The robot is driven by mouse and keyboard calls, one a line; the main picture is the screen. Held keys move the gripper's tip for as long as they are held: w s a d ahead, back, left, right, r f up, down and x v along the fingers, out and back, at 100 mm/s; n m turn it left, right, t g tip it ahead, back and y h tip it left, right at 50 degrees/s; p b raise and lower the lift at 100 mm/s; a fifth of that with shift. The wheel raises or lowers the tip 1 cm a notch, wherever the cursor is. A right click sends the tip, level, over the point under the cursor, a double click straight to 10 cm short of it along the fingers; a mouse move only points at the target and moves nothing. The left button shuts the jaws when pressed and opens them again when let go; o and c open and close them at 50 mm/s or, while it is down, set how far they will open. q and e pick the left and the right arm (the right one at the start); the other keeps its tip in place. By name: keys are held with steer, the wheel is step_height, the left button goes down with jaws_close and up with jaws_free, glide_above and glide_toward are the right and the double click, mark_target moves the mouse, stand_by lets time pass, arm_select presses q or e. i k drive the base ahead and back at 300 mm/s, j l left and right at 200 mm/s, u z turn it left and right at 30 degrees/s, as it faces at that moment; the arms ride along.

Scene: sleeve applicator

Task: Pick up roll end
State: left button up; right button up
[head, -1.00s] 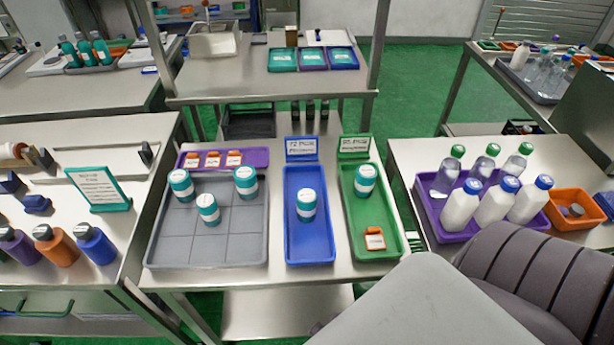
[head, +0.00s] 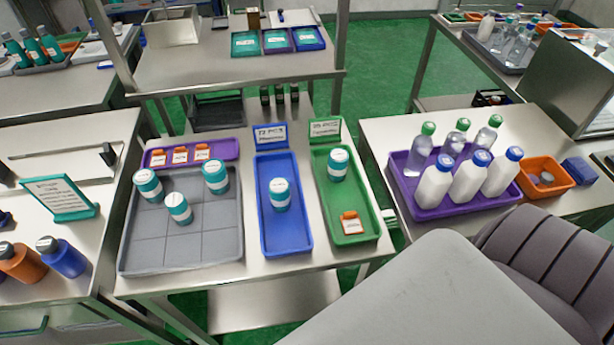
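No roll end can be made out in the head view now. Neither of my grippers is in view. Three teal-and-white jars, one of them a jar (head: 179,208), stand upright in the grey divided tray (head: 143,255). One jar (head: 279,195) stands in the blue tray (head: 288,238). Another jar (head: 338,164) stands in the green tray (head: 330,193), with an orange-and-white tag (head: 351,223) in front of it. A purple tray (head: 228,147) behind the grey one holds three such tags.
Left bench: teal sign (head: 60,198), orange bottle (head: 20,262), blue bottle (head: 62,257). Right table: purple crate (head: 405,187) of several bottles, orange bin (head: 547,190), blue box (head: 579,171). A small teal striped item (head: 389,222), unclear, shows beside the middle table. Green floor is open behind.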

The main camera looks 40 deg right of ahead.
mark_target(279, 187)
steer(key=i+l+z, duration=0.15)
steer(key=z, duration=0.65)
